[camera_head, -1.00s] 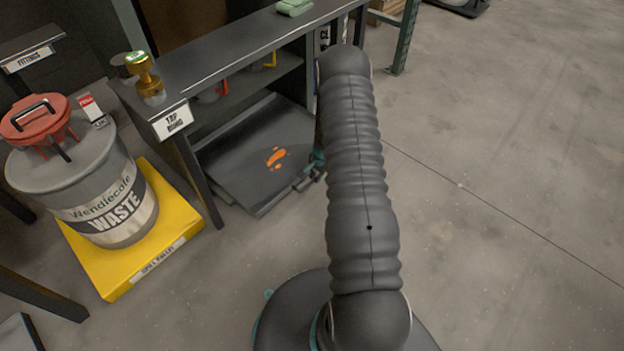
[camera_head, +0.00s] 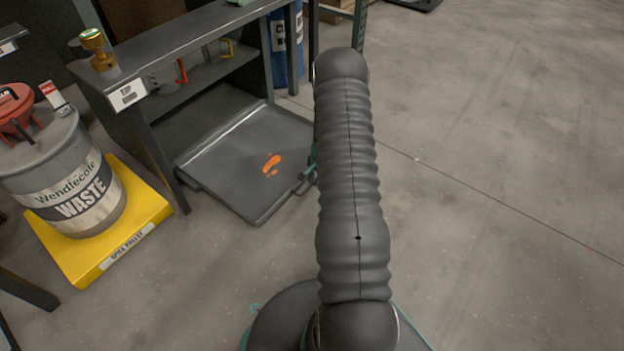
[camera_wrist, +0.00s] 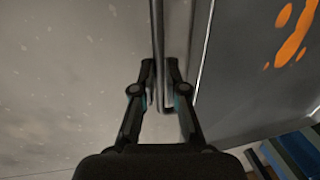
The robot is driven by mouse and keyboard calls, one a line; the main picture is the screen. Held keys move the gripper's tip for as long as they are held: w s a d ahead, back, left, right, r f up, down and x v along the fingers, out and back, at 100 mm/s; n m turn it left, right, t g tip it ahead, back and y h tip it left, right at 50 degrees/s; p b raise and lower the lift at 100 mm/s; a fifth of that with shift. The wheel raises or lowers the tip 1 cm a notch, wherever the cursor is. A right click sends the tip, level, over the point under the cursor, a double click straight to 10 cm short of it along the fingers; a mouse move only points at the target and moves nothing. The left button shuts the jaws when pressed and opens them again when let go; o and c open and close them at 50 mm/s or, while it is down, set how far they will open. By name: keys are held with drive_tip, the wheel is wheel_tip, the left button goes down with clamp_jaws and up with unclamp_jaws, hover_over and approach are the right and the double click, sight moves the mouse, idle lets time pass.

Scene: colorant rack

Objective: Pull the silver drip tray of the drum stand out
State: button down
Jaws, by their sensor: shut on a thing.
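The silver-grey drip tray (camera_head: 225,170) lies low at the drum stand (camera_head: 150,130), with an orange splash on it. Its front part sticks out past the stand's legs, and its rear is under the shelf. My gripper (camera_wrist: 160,70) is shut on the tray's thin bar handle (camera_wrist: 158,30), one finger on each side, in the wrist view. The tray's surface (camera_wrist: 245,90) is to the right of the fingers there. In the head view my arm hides most of the gripper at the tray's right edge.
A grey waste drum (camera_head: 70,170) stands on a yellow spill pallet (camera_head: 140,225) at left, close to the stand's leg. A blue drum (camera_head: 287,60) is behind the stand. The floor at right (camera_head: 500,180) is clear.

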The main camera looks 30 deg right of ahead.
drive_tip(key=shift+a+f, duration=0.1)
drive_tip(key=c, duration=1.2)
unclamp_jaws()
drive_tip(key=shift+r, duration=0.2)
wheel_tip(320, 180, up, 12)
drive_tip(key=s, duration=0.2)
drive_tip(key=shift+d+f, duration=0.25)
drive_tip(key=shift+d, duration=0.2)
drive_tip(key=shift+s, duration=0.1)
